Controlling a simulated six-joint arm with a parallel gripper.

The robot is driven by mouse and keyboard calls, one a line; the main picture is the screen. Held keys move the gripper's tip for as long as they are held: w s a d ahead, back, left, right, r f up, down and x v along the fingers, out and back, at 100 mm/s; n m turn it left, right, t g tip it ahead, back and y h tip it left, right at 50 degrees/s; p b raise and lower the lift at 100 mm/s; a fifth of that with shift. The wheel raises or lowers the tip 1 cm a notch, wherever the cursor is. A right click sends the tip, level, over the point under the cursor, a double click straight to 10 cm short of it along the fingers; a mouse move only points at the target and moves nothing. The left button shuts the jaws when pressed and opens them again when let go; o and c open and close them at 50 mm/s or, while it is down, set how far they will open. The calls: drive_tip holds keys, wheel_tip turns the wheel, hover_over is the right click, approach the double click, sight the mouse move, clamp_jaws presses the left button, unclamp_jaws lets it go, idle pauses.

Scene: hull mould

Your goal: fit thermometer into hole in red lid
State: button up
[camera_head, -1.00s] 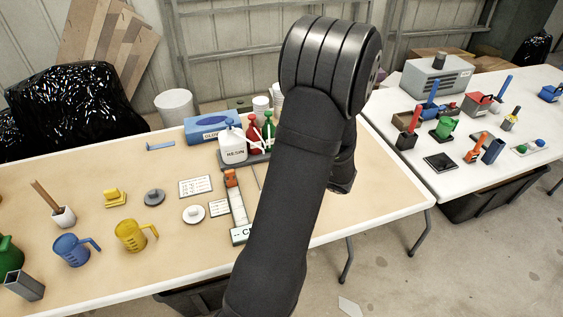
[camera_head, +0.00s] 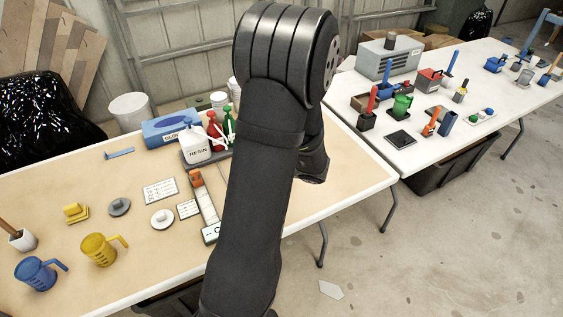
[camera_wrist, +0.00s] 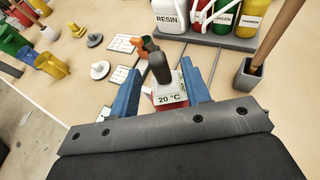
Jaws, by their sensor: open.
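My gripper (camera_wrist: 160,92) is open in the wrist view, its two blue fingers spread. Between them is a red block (camera_wrist: 157,92) with a white "20 °C" label (camera_wrist: 170,98). In the head view my arm hides this spot.
On the left table, a long strip with an orange block (camera_head: 204,206), resin bottle (camera_head: 194,146), blue jug (camera_head: 38,272) and yellow jug (camera_head: 102,249) stand around. A grey tray with bottles (camera_wrist: 222,40) and a grey cup with a stick (camera_wrist: 249,73) flank the gripper's far side.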

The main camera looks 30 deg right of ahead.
drive_tip(key=v, duration=1.4)
drive_tip(key=shift+s, duration=0.15)
drive_tip(key=x, duration=1.7)
drive_tip(key=shift+w, duration=0.2)
drive_tip(key=shift+r, duration=0.1)
